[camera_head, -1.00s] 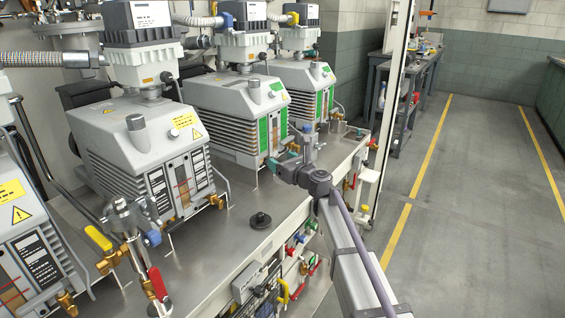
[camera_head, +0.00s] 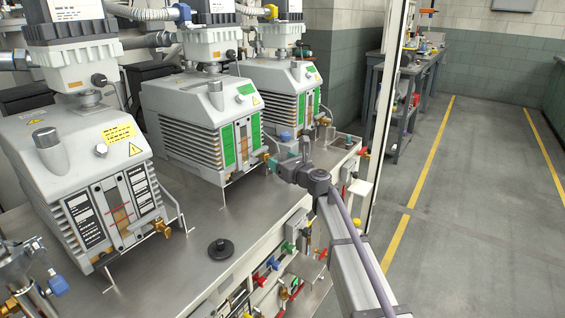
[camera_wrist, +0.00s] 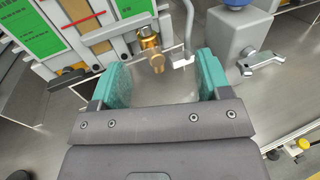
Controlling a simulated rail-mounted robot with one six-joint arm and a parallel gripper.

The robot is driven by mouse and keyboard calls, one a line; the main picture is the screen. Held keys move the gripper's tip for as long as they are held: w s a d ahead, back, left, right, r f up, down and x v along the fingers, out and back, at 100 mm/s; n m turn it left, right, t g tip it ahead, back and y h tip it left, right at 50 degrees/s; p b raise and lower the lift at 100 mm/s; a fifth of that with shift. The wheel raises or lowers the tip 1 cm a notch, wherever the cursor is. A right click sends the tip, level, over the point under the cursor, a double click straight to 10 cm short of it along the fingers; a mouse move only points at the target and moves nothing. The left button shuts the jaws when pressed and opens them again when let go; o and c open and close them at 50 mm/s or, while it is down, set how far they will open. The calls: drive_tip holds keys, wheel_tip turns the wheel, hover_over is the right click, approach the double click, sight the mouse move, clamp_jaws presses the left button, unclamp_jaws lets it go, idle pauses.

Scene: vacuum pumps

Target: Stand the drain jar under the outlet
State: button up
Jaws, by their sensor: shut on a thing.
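My gripper (camera_head: 288,165) has its teal fingers apart, with a clear, hardly visible jar (camera_wrist: 165,93) held between them in the wrist view. The jar's outline and contents are hard to make out. A brass outlet (camera_wrist: 157,63) on the front of a green-panelled pump (camera_head: 205,120) shows just beyond the jar in the wrist view. In the head view my gripper is in front of this pump's right side, over the bench (camera_head: 185,275). I cannot tell how high the jar is above the bench.
A grey pump (camera_head: 75,170) with a yellow label stands at left, and another green-panelled pump (camera_head: 285,88) stands farther back. A black round fitting (camera_head: 221,249) is on the bench. A grey block with a blue top (camera_wrist: 238,35) is right of the outlet. Valves line the bench front.

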drive_tip(key=shift+s+a, duration=0.1)
drive_tip(key=shift+s, duration=0.15)
wheel_tip(320, 180, down, 6)
drive_tip(key=b, duration=0.6)
drive_tip(key=shift+f, duration=0.1)
drive_tip(key=w, duration=0.1)
drive_tip(key=w+a, duration=0.1)
drive_tip(key=w, duration=0.1)
drive_tip(key=w+a, duration=0.1)
drive_tip(key=shift+w+a, duration=0.1)
drive_tip(key=shift+w, duration=0.2)
drive_tip(key=shift+w+a, duration=0.25)
drive_tip(key=shift+w, duration=0.25)
drive_tip(key=shift+f+b, duration=0.1)
drive_tip(key=shift+b, duration=0.2)
drive_tip(key=shift+f, duration=0.25)
drive_tip(key=o, duration=1.1)
drive_tip(key=shift+s+d, duration=0.1)
drive_tip(key=shift+s, duration=0.05)
